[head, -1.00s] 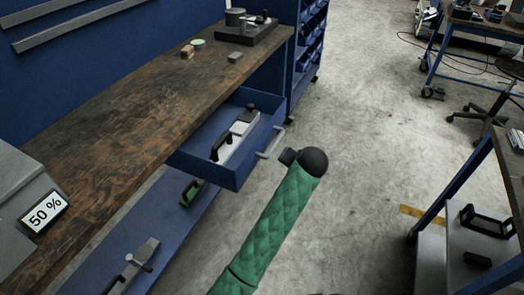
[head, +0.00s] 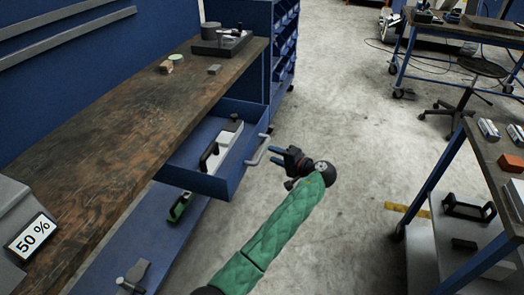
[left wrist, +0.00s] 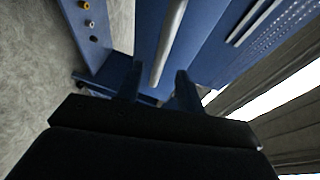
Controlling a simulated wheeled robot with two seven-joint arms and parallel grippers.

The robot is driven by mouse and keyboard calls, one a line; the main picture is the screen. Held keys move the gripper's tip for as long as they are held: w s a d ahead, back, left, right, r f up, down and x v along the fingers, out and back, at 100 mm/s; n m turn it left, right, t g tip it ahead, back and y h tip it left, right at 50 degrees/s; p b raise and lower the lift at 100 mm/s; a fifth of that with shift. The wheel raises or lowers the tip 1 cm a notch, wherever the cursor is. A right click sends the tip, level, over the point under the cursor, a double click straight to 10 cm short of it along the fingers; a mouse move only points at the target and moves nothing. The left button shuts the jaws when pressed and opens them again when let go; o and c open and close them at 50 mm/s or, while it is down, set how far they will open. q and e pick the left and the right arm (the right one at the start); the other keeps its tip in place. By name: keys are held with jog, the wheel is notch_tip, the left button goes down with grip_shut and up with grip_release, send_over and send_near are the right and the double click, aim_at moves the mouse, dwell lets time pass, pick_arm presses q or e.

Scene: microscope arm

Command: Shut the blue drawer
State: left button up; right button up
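The blue drawer (head: 192,181) is pulled out from under the workbench in the head view. Its pale bar handle (head: 257,150) is on the front, facing right. My left gripper (head: 275,156) is just right of the handle, fingers pointing at it. Its two blue fingers are apart with nothing held. In the left wrist view, the grey handle bar (left wrist: 168,42) lies ahead, lined up with the gap between the open fingers (left wrist: 160,84); whether the tips reach around it I cannot tell. My right gripper is not in view.
A grey tool with a black grip (head: 227,143) lies in the drawer. The wooden workbench top (head: 120,125) is above it, and a blue lower shelf (head: 150,225) below. A bin rack (head: 284,50) stands behind. Open floor lies right of my arm.

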aim_at(263, 148)
pick_arm(q)
jog(key=p+x, duration=0.1)
jog(key=x, duration=0.5)
jog(key=shift+w+a, duration=0.1)
jog(key=shift+a, duration=0.1)
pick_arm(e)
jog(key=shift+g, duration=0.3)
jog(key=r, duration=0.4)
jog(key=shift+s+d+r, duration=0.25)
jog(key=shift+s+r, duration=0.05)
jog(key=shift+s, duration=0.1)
pick_arm(q)
grip_shut()
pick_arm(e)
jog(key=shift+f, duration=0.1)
